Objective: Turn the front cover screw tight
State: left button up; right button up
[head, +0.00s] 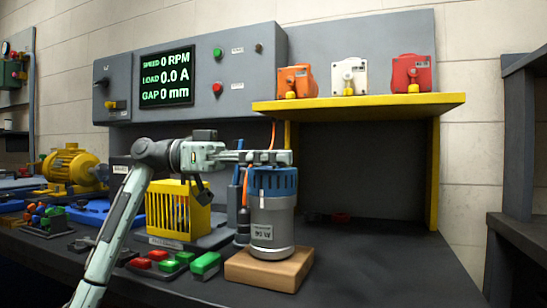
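A grey motor (272,222) with a blue top cover (272,182) stands upright on a wooden block (270,271) on the bench. A white label shows on its lower body. I cannot make out the front cover screw. My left gripper (284,157) comes in level from the left, just above the blue cover, with its fingers pointing right. It is seen side-on, so the gap between the fingers does not show. I cannot tell whether it touches the cover. My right gripper is not in the picture.
A yellow cage (178,208) stands left of the motor, with red and green blocks (204,263) in front. A yellow shelf (360,104) holds orange, white and red tagged units. A display panel (167,75) reads zero. The bench right of the motor (370,265) is mostly clear.

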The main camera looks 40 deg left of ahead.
pick_arm(q)
jog(key=v, duration=0.8)
jog(key=shift+s+d, duration=0.1)
